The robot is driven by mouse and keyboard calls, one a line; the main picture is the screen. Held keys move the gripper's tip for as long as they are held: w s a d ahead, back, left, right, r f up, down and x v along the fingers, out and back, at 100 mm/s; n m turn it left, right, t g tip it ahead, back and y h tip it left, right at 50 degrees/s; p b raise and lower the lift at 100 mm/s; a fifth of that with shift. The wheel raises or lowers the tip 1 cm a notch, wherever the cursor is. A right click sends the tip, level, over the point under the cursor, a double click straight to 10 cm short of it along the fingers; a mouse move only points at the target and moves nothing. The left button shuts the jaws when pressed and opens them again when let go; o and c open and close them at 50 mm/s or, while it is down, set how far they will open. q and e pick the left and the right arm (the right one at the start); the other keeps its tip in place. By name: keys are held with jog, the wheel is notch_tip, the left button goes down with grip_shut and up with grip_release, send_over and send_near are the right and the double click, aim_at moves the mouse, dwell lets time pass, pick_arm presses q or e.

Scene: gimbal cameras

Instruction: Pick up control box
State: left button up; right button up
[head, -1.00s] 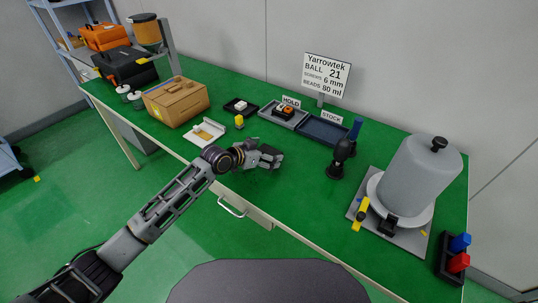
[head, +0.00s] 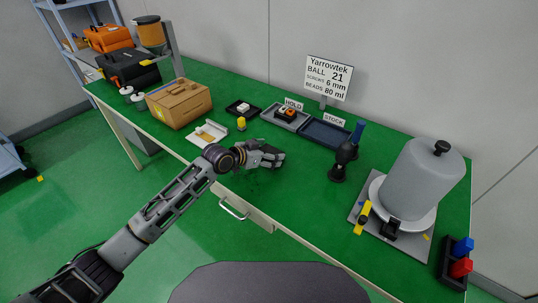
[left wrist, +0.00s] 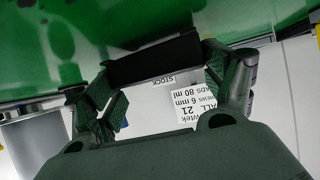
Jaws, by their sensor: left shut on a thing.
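My left gripper (head: 276,158) is over the front middle of the green table, low near its surface. In the left wrist view its two fingers close on the ends of a dark, flat-sided box (left wrist: 155,58), which I take to be the control box. The box spans the gap between the fingertips, and only its black side shows. In the head view the gripper largely hides it, and I cannot tell whether it touches the table. My right gripper is not in view.
Behind are a yellow item (head: 241,124), the HOLD tray (head: 275,116) and STOCK tray (head: 325,134). The front middle is clear.

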pick_arm(q)
notch_tip(320, 180, up, 7)
jog(key=shift+r+p, duration=0.2)
jog(key=shift+p, duration=0.2)
jog(key=shift+r, duration=0.85)
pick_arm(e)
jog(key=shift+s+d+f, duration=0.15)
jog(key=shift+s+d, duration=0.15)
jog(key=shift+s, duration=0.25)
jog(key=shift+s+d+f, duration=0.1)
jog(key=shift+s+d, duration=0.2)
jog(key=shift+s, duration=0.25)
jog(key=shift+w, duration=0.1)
